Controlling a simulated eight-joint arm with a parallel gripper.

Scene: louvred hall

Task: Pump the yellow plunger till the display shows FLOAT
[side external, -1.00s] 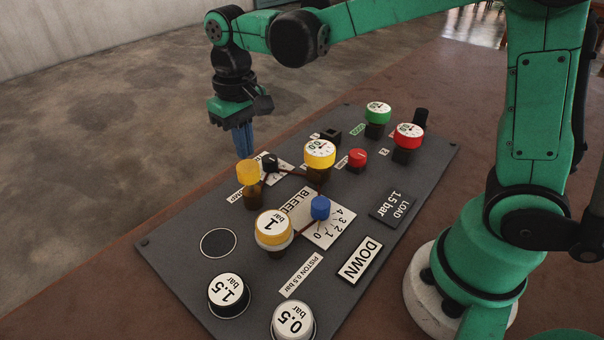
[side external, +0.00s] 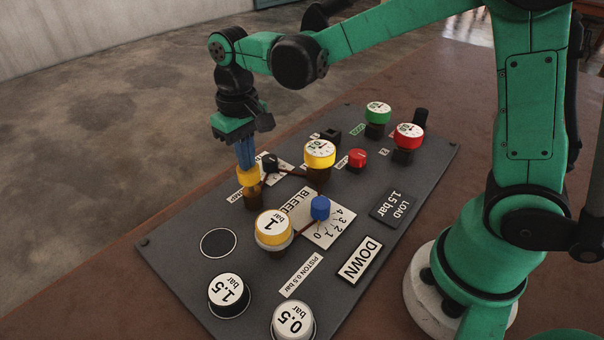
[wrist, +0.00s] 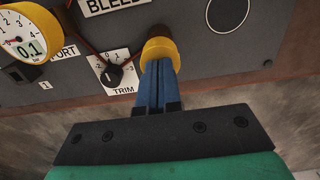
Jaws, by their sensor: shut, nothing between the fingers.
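The yellow plunger (side external: 247,176) stands on its brown base at the left of the dark panel. My gripper (side external: 249,165) is shut, with its blue fingers pointing down and their tips on the plunger's top. In the wrist view the plunger (wrist: 160,50) shows just beyond the closed fingertips (wrist: 158,68), touching or nearly so. The display plate (side external: 359,260) reads DOWN. A label beside it reads PISTON 0.5 bar. The yellow-rimmed gauge (side external: 320,153) has a white dial; in the wrist view the gauge (wrist: 28,35) reads 0.1.

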